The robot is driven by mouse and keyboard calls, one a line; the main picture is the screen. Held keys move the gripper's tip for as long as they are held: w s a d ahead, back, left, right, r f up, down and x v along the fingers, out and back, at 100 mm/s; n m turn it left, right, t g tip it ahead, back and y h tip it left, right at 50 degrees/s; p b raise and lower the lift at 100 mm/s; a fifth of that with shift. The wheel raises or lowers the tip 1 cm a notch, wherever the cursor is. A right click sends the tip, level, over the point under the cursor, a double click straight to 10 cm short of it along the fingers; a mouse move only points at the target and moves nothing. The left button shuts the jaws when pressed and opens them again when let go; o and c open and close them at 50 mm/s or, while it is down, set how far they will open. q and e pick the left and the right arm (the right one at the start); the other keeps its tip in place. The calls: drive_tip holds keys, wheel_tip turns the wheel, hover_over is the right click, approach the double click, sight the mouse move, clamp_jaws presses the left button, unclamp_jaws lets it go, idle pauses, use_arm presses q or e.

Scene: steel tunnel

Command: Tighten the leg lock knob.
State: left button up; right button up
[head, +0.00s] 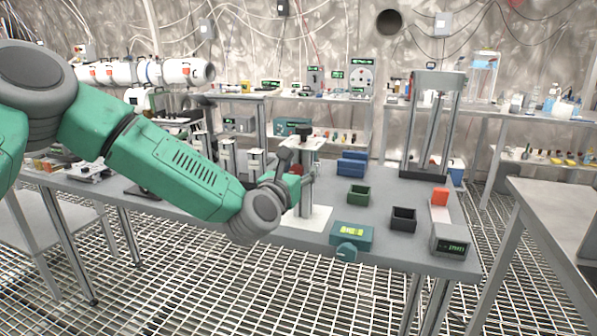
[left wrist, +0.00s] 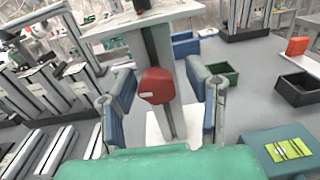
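The red knob (left wrist: 157,87) sits on the front of a grey upright leg (left wrist: 165,125) that stands on a white base plate (head: 307,218). In the head view only a small red part of the knob (head: 296,169) shows beside my gripper. My left gripper (left wrist: 162,105) is open, with one finger on each side of the knob in the left wrist view. Gaps show between the fingers and the knob, and I cannot tell how far the knob lies beyond the tips. In the head view the left gripper (head: 287,172) is at the leg, partly hidden by its own wrist. My right gripper is not in view.
A green bin (head: 358,195), a black bin (head: 403,219) and blue bins (head: 351,162) stand right of the leg. A grey device with a red block (head: 449,238) stands at the right corner.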

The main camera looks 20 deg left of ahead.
use_arm(q)
drive_tip(key=c, duration=0.7)
drive_tip(key=shift+a, duration=0.25)
clamp_jaws()
